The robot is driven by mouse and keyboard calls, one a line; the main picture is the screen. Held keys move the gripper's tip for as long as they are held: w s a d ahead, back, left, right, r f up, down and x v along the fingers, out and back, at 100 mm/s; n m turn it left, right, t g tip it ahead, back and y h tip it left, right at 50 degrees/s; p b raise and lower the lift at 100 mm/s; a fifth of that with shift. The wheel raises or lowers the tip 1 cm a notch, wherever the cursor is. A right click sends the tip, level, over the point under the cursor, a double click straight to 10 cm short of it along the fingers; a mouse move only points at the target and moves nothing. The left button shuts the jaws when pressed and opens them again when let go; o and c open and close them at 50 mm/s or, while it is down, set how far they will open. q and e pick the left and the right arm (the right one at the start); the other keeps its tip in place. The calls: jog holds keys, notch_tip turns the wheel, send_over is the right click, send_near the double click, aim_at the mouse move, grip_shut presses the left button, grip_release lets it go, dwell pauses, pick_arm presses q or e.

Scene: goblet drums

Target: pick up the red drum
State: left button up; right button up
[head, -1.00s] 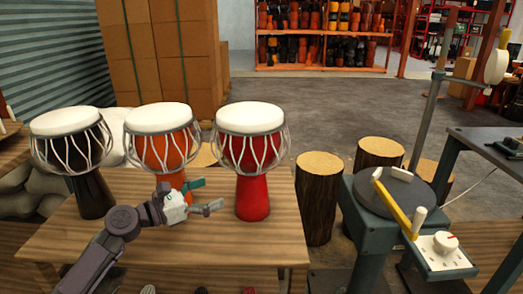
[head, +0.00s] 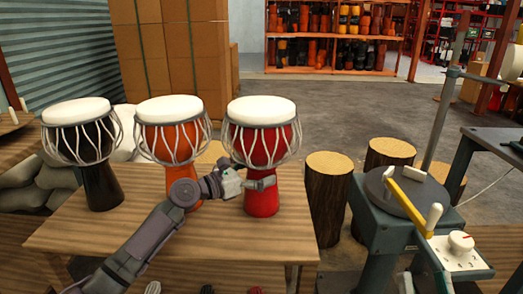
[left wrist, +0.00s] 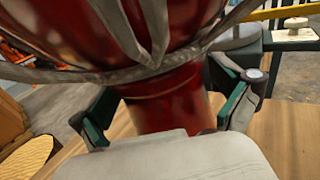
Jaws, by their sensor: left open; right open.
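The red drum (head: 262,150) stands upright on the wooden table, with a white head and pale rope lacing. It is the rightmost of three goblet drums. My left gripper (head: 250,183) is at its narrow waist, just below the bowl. In the left wrist view the red drum (left wrist: 165,105) lies between the two open fingers of my left gripper (left wrist: 168,112), one on each side. The fingers do not look closed on it. My right gripper is not in view.
An orange drum (head: 172,135) and a black drum (head: 92,150) stand left of the red one on the table (head: 130,235). Log stumps (head: 327,195) and a machine with a round plate (head: 400,195) stand to the right.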

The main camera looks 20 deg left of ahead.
pick_arm(q)
jog(key=shift+w+d, duration=0.15)
pick_arm(e)
jog(key=shift+s+r, duration=0.25)
jog(key=shift+r, duration=0.05)
pick_arm(q)
jog(key=shift+c, duration=0.2)
jog(key=c, duration=1.6)
jog(key=shift+r, duration=0.25)
jog(key=shift+c, duration=0.2)
pick_arm(e)
jog(key=shift+w, duration=0.1)
jog(key=shift+w+f, duration=0.1)
